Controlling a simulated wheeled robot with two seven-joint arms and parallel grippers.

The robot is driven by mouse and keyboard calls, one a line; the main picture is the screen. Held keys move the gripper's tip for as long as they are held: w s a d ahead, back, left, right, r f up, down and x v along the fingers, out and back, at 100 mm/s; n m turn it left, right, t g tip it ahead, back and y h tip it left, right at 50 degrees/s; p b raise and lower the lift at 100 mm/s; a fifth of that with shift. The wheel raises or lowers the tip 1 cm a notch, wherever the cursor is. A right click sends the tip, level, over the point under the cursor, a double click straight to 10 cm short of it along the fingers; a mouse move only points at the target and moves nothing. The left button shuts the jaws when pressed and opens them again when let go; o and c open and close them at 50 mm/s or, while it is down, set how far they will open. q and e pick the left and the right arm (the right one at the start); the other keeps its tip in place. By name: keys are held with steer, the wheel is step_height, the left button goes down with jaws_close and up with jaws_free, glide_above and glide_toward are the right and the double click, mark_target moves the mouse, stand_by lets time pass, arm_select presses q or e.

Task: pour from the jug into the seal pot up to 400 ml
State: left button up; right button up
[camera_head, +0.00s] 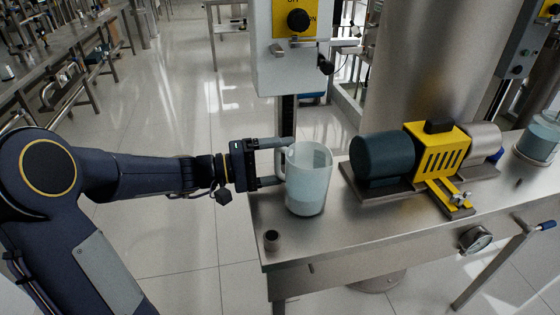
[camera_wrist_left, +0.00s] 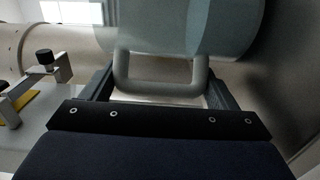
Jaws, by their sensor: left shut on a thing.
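A pale, translucent jug (camera_head: 308,187) stands upright at the left end of the steel table; I cannot tell whether its base touches the top. Its lower part looks slightly darker, perhaps liquid. My left gripper (camera_head: 284,161) is shut on the jug's handle from the left. In the left wrist view, the handle (camera_wrist_left: 160,89) lies between the fingers (camera_wrist_left: 155,88), with the jug body (camera_wrist_left: 190,25) beyond. A clear round vessel with bluish contents (camera_head: 537,143), possibly the seal pot, stands at the far right; no scale is readable. My right gripper is out of view.
A dark motor with a yellow guard (camera_head: 437,150) sits on the steel table (camera_head: 370,232) between jug and vessel. A large metal column (camera_head: 425,70) rises behind it. A control box (camera_head: 290,65) stands behind the jug. A small dark cup-like fitting (camera_head: 272,240) is at the front left corner.

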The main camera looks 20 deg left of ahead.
arm_select(q)
steer(key=shift+f, duration=0.2)
steer(key=o, duration=1.6)
steer(key=b+v, duration=0.1)
steer(key=v, duration=0.8)
steer(key=shift+f, duration=0.1)
